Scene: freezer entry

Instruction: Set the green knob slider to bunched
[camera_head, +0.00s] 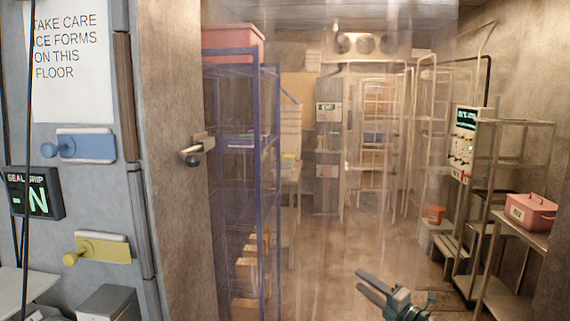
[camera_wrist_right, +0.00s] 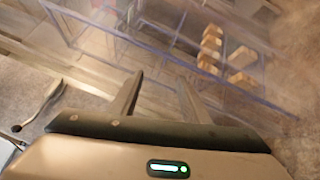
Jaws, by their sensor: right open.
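I see no clearly green knob slider. On the grey panel at the left of the head view, a blue knob on a blue plate (camera_head: 85,146) sits above a yellow knob on a yellow plate (camera_head: 103,249). Both knobs are at the left ends of their plates. A clear hanging curtain (camera_head: 325,235) spans the doorway. My right gripper (camera_head: 360,278) is open and empty, low in the doorway and well right of the panel. The right wrist view shows its two fingers apart (camera_wrist_right: 160,80) with nothing between them. My left gripper is not in view.
A dark display (camera_head: 35,194) reading "SEAL GRIP" sits between the plates. A brown door edge with a metal handle (camera_head: 197,149) stands right of the panel. Beyond are a blue rack (camera_head: 259,175) and a pink box (camera_head: 526,212) on a right-hand shelf. The middle floor looks clear.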

